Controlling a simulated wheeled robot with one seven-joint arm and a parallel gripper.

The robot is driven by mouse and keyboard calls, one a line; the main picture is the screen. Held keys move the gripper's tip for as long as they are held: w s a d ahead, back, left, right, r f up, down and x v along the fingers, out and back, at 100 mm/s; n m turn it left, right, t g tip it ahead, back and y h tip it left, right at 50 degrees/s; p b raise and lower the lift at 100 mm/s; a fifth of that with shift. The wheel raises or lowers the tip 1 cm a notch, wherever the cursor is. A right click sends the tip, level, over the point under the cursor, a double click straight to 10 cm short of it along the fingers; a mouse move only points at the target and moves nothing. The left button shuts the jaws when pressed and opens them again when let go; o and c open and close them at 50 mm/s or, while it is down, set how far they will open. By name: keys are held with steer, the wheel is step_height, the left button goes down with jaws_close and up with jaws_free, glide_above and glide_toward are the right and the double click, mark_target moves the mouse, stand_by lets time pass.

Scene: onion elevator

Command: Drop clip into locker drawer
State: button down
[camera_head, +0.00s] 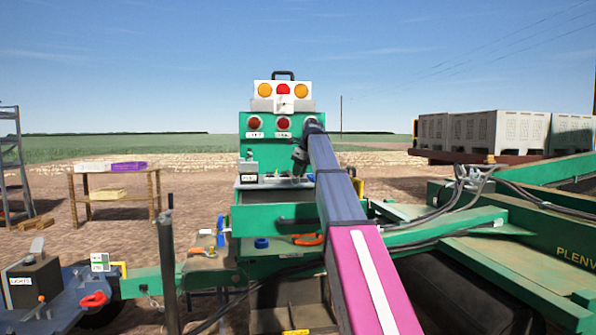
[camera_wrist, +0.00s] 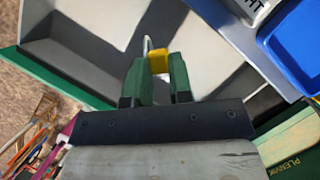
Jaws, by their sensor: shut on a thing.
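My gripper (camera_wrist: 160,68) has green fingers and is shut on a small yellow clip (camera_wrist: 158,60) with a pale bent wire at its top. The clip hangs above a grey, open-topped compartment with a green rim (camera_wrist: 60,78) in the wrist view, which looks like the locker drawer. In the head view, the green drawer (camera_head: 262,217) stands out below the green locker box. My gripper (camera_head: 299,172) is over its back part there, and my arm hides the right side. The clip cannot be made out in the head view.
A blue tray (camera_wrist: 292,45) lies at the upper right in the wrist view. A light panel (camera_head: 282,92) rises behind the locker. A lower shelf holds a blue ring (camera_head: 261,243) and orange-handled tool (camera_head: 308,240). Cables and green machine beams are at right.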

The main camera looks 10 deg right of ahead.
step_height(320, 180, down, 6)
steer(key=shift+r, duration=0.1)
stand_by(0.4)
steer(key=c, duration=0.9)
jaws_free()
steer(key=shift+c, duration=0.2)
steer(key=v, duration=1)
steer(key=shift+r, duration=0.4)
steer(key=shift+s+d, duration=0.1)
steer(key=shift+s, duration=0.1)
